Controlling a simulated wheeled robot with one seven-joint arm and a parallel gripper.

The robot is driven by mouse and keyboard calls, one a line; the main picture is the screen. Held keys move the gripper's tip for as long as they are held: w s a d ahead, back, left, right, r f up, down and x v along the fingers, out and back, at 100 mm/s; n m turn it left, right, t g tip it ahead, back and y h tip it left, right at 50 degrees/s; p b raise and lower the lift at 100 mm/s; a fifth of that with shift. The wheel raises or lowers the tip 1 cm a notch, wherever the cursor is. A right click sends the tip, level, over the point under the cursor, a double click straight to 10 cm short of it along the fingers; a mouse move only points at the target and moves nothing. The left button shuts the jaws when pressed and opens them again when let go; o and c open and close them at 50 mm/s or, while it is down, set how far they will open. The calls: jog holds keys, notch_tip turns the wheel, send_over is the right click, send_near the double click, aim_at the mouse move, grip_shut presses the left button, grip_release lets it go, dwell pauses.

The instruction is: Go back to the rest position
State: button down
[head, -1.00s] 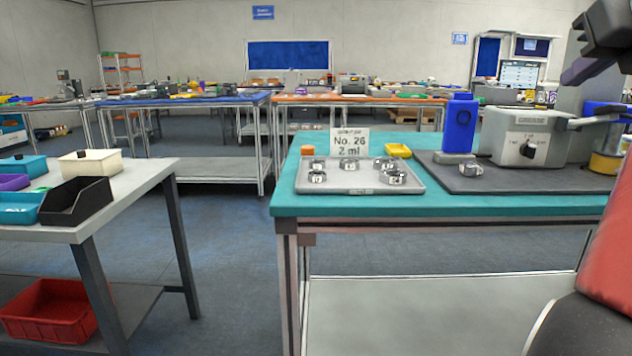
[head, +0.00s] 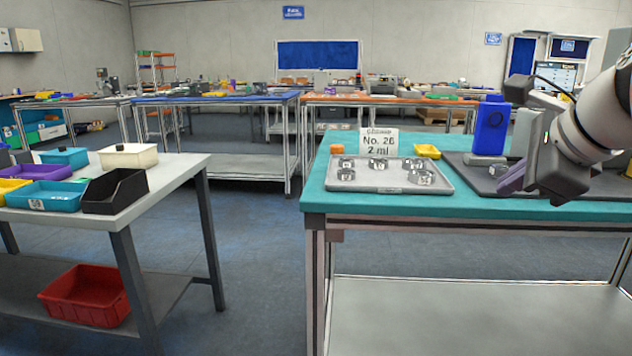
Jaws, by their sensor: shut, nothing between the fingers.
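My gripper (head: 512,180) is at the right of the head view, in front of the teal-topped table (head: 420,206) and level with its top in the picture. Its purple fingertips point left and down, and they are shut with nothing seen between them. My forearm comes in from the right edge.
A grey tray (head: 388,188) with several metal rings and a "No. 26 2 ml" sign (head: 392,147) sits on the teal table. A yellow bin (head: 427,151) is behind it. At left, a white table (head: 165,178) holds bins. Floor (head: 255,250) between the tables is clear.

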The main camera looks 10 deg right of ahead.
jog(key=s+a+f+n+g, duration=0.1)
jog(key=s+a+f+n, duration=0.2)
jog(key=a+f+n, duration=0.2)
jog(key=s+a+f+n+g, duration=0.1)
jog(key=s+a+f+n, duration=0.2)
jog(key=a+f+n, duration=0.3)
jog(key=s+a+f+n+g, duration=0.1)
jog(key=s+a+f+n, duration=0.2)
jog(key=f+n, duration=1)
jog(key=a+f, duration=0.3)
jog(key=f, duration=0.1)
jog(key=shift+s+a, duration=0.15)
jog(key=shift+a, duration=0.1)
jog(key=shift+d, duration=0.1)
